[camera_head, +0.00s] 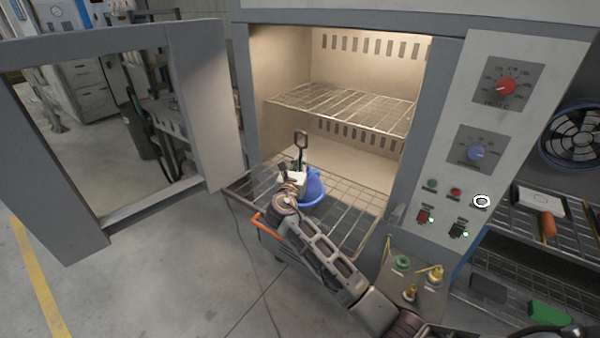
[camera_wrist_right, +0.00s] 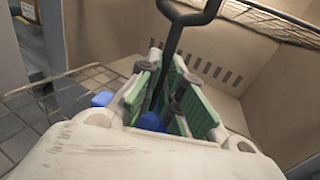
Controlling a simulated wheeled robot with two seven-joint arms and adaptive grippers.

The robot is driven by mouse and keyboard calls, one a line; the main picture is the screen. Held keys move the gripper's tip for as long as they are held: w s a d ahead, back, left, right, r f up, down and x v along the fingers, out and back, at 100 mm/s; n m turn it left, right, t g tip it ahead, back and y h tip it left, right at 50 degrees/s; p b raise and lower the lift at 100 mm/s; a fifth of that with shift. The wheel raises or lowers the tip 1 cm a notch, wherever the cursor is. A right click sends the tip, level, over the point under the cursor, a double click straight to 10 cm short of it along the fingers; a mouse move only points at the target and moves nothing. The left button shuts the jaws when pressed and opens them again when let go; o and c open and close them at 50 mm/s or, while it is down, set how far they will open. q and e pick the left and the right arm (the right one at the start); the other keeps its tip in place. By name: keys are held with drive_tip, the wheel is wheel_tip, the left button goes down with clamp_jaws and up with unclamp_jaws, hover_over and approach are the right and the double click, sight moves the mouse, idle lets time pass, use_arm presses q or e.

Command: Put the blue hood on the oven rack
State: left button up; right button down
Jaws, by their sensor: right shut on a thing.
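The blue hood (camera_head: 313,190) is at the pulled-out lower oven rack (camera_head: 352,212), partly hidden behind my right gripper. I cannot tell whether it rests on the wires or hangs just above them. My right gripper (camera_head: 297,172) is shut on the hood's dark hanger, whose loop (camera_head: 300,141) stands up above the fingers. In the right wrist view the green-padded fingers (camera_wrist_right: 172,98) close around the dark hanger stem (camera_wrist_right: 172,45). Bits of blue hood (camera_wrist_right: 151,122) show below and beside the fingers. My left gripper is not in view.
The oven's open door (camera_head: 205,110) stands to the left. An upper rack (camera_head: 345,106) sits inside the lit oven above the lower one. The control panel (camera_head: 480,130) is to the right, with valves (camera_head: 410,275) below. A shelf (camera_head: 540,240) stands at far right.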

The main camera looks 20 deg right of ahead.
wheel_tip(320, 180, down, 2)
drive_tip(key=shift+f, duration=0.25)
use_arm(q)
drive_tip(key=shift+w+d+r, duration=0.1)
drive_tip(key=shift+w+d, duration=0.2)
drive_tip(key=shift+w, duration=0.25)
use_arm(e)
drive_tip(key=c, duration=1.6)
unclamp_jaws()
drive_tip(key=shift+f, duration=0.1)
drive_tip(key=shift+o, duration=0.2)
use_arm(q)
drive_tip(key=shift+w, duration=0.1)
use_arm(e)
drive_tip(key=shift+s+a, duration=0.3)
drive_tip(key=shift+s, duration=0.25)
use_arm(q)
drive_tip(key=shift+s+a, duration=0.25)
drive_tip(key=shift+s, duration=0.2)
use_arm(e)
drive_tip(key=v, duration=1)
drive_tip(key=shift+s+a, duration=0.2)
drive_tip(key=shift+s, duration=0.15)
